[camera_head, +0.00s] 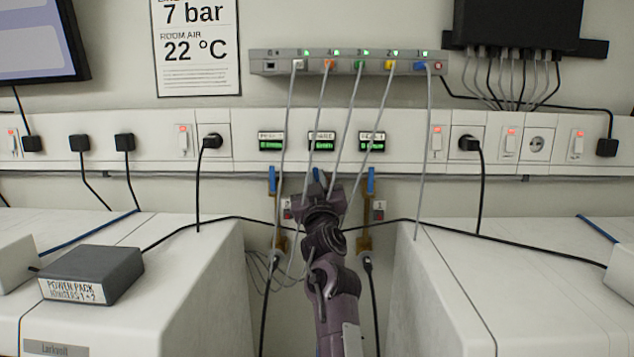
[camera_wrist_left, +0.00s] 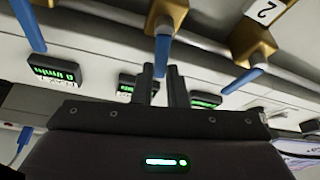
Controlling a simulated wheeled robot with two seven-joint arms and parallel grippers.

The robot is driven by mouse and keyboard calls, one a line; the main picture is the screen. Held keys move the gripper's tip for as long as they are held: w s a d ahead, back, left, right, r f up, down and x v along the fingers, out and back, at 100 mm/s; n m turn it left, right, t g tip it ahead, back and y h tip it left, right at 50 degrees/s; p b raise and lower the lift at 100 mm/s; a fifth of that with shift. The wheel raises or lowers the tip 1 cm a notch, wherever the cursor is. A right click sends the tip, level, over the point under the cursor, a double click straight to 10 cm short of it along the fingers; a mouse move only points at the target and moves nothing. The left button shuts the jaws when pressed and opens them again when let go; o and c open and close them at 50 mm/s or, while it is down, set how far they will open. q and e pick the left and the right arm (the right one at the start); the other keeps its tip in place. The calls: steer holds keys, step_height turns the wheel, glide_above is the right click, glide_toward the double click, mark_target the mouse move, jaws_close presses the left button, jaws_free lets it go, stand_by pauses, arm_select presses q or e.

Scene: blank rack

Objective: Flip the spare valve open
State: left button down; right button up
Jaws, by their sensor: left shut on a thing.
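A small panel reading SPARE (camera_head: 321,141) with a green display sits in the middle of the wall rail. Below it, my left gripper (camera_head: 318,180) covers the middle valve in the head view. In the left wrist view, the middle valve's blue handle (camera_wrist_left: 162,53) comes down from its brass body (camera_wrist_left: 168,14) to between my two dark fingertips (camera_wrist_left: 162,75). The fingers are shut on this handle near its end. The handle points towards the display panels. My right gripper is not in view.
Similar blue-handled valves stand close on the left (camera_head: 272,180) and right (camera_head: 371,180). Thin cables from the grey hub (camera_head: 345,64) hang in front of the rail near my arm. White cabinets flank the gap, the left one bearing a power pack (camera_head: 92,274).

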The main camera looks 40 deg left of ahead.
arm_select(q)
steer(key=m, duration=0.1)
steer(key=m+t+h, duration=0.1)
steer(key=m, duration=0.1)
steer(key=m+b, duration=0.1)
steer(key=shift+w+d+f+m+t+h, duration=0.1)
steer(key=shift+w+d+m+t+h, duration=0.2)
steer(key=shift+w+d+m+h, duration=0.1)
steer(key=c, duration=1.6)
jaws_free()
steer(key=shift+a, duration=0.1)
steer(key=shift+o, duration=0.8)
steer(key=shift+w+f, duration=0.1)
steer(key=shift+w, duration=0.05)
steer(key=shift+a, duration=0.1)
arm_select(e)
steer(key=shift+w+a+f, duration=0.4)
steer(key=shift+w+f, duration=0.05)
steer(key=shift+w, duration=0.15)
